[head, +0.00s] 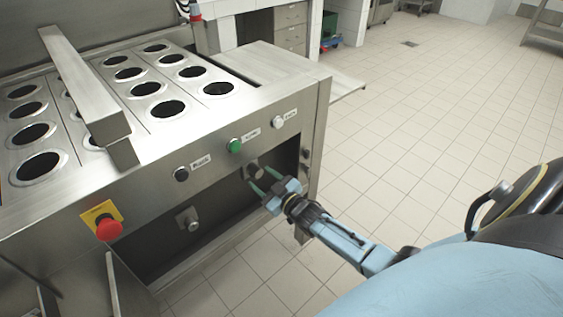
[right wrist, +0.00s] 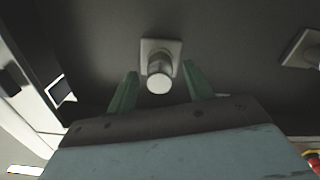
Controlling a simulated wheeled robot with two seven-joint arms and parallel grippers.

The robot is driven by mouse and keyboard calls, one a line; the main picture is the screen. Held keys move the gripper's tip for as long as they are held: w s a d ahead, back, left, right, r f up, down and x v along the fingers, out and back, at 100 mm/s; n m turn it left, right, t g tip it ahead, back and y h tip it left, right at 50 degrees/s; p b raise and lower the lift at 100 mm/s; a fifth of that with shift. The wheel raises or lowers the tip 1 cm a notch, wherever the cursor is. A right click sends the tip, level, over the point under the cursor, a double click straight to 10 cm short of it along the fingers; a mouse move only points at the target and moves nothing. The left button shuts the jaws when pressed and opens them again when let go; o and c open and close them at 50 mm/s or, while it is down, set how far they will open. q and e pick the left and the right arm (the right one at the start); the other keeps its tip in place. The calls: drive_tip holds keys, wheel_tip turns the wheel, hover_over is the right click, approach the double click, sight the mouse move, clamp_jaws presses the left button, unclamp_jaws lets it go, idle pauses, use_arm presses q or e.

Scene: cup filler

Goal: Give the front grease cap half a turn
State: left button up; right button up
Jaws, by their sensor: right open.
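Two metal grease caps on square plates sit in the dark recess of the machine's side. One cap (head: 254,171) is near the recess's right end in the head view; the other cap (head: 189,220) is further left. My right gripper (head: 264,181) is open, its green fingers pointing at the right-hand cap. In the right wrist view this cap (right wrist: 159,78) shows its round end between the two fingertips (right wrist: 159,84), with a gap on each side. The other cap's plate (right wrist: 302,48) shows at the right edge. My left gripper is not in view.
Above the recess are a black button (head: 181,174), a green button (head: 234,145) and a white button (head: 278,121). A red emergency stop (head: 108,229) is at the left. The machine's corner post (head: 316,150) stands right of the recess. The tiled floor (head: 430,140) is clear.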

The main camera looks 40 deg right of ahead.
use_arm(q)
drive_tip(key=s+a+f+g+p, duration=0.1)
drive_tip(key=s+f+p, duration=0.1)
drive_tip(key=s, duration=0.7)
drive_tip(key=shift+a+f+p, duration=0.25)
drive_tip(key=shift+p, duration=0.15)
use_arm(e)
drive_tip(key=s, duration=1.2)
drive_tip(key=shift+d, duration=0.45)
drive_tip(key=s+a+f+m+g+h, duration=0.1)
drive_tip(key=s+f+g, duration=0.3)
drive_tip(key=s+f, duration=0.5)
drive_tip(key=s+a+f+g+h, duration=0.1)
drive_tip(key=s+f+g, duration=0.45)
drive_tip(key=f, duration=0.75)
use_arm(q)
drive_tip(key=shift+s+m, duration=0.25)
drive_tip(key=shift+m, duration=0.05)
use_arm(e)
drive_tip(key=s+f+g, duration=0.3)
drive_tip(key=s+f, duration=0.1)
drive_tip(key=s, duration=0.7)
drive_tip(key=s+a+f+g, duration=0.1)
drive_tip(key=s+f+g, duration=0.3)
drive_tip(key=s, duration=0.7)
drive_tip(key=shift+s+a+f+m+h, duration=0.25)
drive_tip(key=shift+f+m+h, duration=0.05)
drive_tip(key=shift+f, duration=0.5)
drive_tip(key=shift+g, duration=0.25)
drive_tip(key=shift+c, duration=0.2)
